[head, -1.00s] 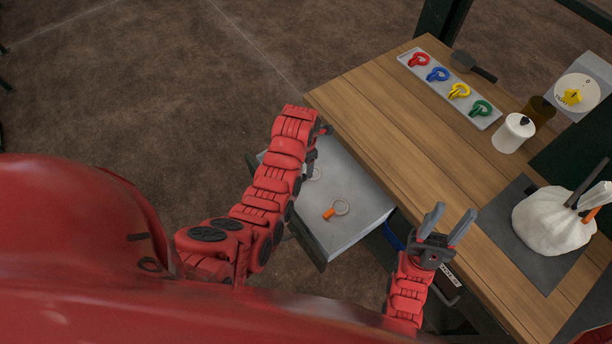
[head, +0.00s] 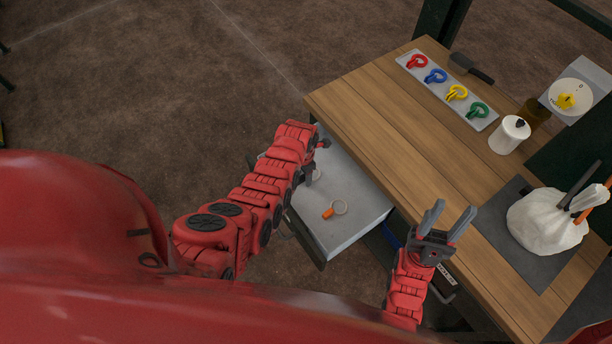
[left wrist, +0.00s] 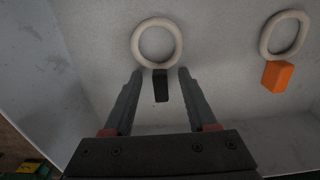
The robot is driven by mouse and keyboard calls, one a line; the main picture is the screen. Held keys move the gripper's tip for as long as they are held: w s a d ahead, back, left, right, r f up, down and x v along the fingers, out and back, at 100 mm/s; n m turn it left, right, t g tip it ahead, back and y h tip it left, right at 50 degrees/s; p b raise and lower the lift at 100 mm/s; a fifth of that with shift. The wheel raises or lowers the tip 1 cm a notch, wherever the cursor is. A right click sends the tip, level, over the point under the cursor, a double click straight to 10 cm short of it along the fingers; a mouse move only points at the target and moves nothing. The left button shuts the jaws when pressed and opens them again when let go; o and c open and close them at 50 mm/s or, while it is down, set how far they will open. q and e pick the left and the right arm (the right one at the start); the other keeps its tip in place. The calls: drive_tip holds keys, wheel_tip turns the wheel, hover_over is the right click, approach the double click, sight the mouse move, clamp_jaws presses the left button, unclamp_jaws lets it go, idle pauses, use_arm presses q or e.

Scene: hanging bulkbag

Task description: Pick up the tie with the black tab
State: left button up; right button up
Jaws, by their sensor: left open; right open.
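The tie with the black tab (left wrist: 157,45) lies in the open drawer as a pale ring, its black tab (left wrist: 161,86) pointing toward my left gripper. My left gripper (left wrist: 155,72) is open, with its fingers on either side of the black tab. In the head view my left gripper (head: 312,172) is mostly hidden by its own arm, over the drawer (head: 345,230). A sliver of a pale ring (head: 318,173) shows beside it. My right gripper (head: 447,220) is open and empty at the table's front edge.
A second tie with an orange tab (head: 333,210) lies in the drawer, right of the black-tabbed one in the left wrist view. On the table (head: 400,130) are a tray (head: 445,92) of coloured clips, a white container (head: 508,135) and a tied white bag (head: 545,222). The drawer's front part is clear.

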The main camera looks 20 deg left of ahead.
use_arm(q)
clamp_jaws()
drive_tip(key=shift+r, duration=0.1)
idle(0.4)
